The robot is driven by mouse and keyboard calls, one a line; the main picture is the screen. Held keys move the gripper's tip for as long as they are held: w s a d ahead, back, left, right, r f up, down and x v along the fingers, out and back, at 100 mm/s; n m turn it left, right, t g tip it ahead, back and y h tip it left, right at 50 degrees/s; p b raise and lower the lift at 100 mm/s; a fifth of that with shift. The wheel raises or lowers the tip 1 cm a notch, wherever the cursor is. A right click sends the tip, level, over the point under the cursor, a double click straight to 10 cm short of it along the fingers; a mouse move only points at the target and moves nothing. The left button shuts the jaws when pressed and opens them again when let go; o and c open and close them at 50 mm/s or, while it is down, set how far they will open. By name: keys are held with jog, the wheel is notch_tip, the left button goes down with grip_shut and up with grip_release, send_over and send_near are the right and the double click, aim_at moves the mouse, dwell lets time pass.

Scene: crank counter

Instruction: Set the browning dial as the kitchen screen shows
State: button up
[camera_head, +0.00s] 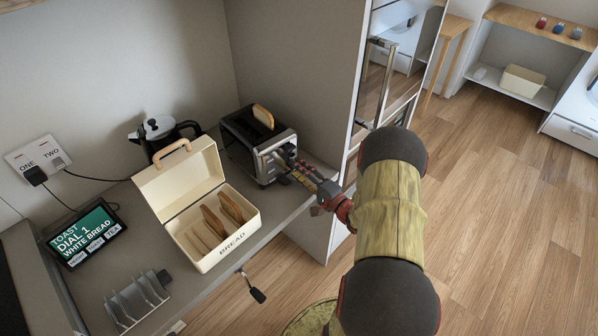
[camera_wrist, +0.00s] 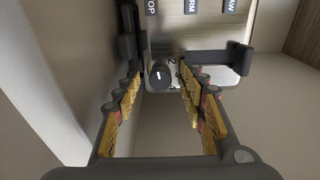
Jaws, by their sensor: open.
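The kitchen screen (camera_head: 85,235) at the left reads "TOAST", "DIAL 1", "WHITE BREAD". The metal and black toaster (camera_head: 240,135) stands at the back of the counter with a slice of bread (camera_head: 263,116) in its top. My gripper (camera_head: 282,163) is at the toaster's front end. In the wrist view the dark round browning dial (camera_wrist: 160,76) with a pale mark shows on the toaster's panel (camera_wrist: 192,45). My open gripper (camera_wrist: 160,88) has one finger on each side of the dial, with gaps visible.
A cream bread box (camera_head: 215,230) with an open lid and slices stands left of the toaster. A kettle (camera_head: 160,135) is behind it. A metal rack (camera_head: 137,302) and a crank handle (camera_head: 252,287) are at the front. A tall cabinet (camera_head: 300,60) rises behind the toaster.

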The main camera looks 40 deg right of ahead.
jog(key=s, duration=1.2)
dwell(0.6)
